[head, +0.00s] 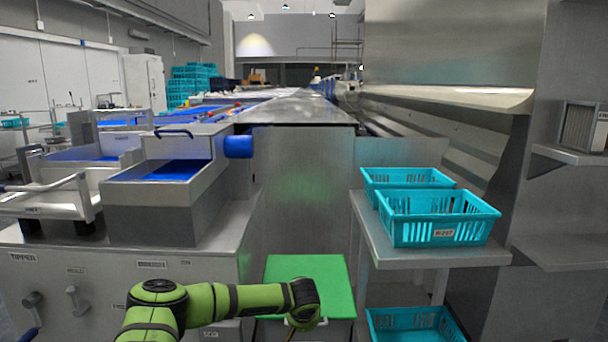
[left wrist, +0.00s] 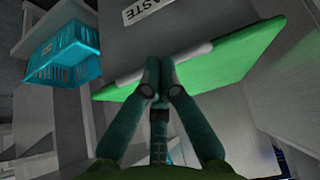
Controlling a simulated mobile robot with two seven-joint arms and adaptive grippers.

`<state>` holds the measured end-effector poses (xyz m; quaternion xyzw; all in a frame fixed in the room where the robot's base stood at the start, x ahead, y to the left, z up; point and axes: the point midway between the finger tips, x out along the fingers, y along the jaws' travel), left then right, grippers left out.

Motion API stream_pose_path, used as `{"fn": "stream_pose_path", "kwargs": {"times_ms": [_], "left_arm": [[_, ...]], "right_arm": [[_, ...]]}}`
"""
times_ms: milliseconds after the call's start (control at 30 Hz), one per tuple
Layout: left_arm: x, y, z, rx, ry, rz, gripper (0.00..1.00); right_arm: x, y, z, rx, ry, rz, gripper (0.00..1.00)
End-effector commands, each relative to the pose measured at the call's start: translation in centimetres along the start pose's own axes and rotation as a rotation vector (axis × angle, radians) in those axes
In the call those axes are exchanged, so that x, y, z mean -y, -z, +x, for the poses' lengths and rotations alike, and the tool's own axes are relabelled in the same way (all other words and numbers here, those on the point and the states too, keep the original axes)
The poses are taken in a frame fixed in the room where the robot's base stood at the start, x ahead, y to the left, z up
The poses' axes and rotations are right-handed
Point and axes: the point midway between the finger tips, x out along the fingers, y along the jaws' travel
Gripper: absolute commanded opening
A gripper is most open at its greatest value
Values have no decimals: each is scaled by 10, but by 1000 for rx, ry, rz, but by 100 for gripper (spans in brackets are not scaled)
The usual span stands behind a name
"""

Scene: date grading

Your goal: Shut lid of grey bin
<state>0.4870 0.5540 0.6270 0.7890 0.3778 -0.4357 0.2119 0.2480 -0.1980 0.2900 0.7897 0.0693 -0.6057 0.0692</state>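A cut-off label (left wrist: 150,9) reading "ASTE" is on the bin's grey face. My right gripper is not in view.
Teal crates (head: 437,219) stand on a grey shelf (head: 440,250) at right, with another crate (head: 415,325) low beneath it. A metal counter (head: 195,236) with a blue-lined basin (head: 171,171) is at left. A conveyor (head: 295,108) runs away behind.

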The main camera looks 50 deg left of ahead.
Motion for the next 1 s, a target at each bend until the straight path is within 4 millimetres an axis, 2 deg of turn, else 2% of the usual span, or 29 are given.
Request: {"fn": "stream_pose_path", "kwargs": {"times_ms": [33, 300, 467, 733, 800, 1000], "left_arm": [[1, -13, 6, 24, 8, 7, 0], [1, -11, 3, 24, 7, 7, 0], [3, 0, -9, 19, 7, 3, 0], [8, 27, -41, -1, 5, -7, 0], [8, 6, -41, 2, 7, 2, 0], [7, -30, -58, 0, 6, -1, 0]], "right_arm": [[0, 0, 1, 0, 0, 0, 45], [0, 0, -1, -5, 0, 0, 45], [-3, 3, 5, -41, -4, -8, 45], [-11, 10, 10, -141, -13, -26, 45], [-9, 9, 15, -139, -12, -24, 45], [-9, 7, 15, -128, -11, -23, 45]]}}
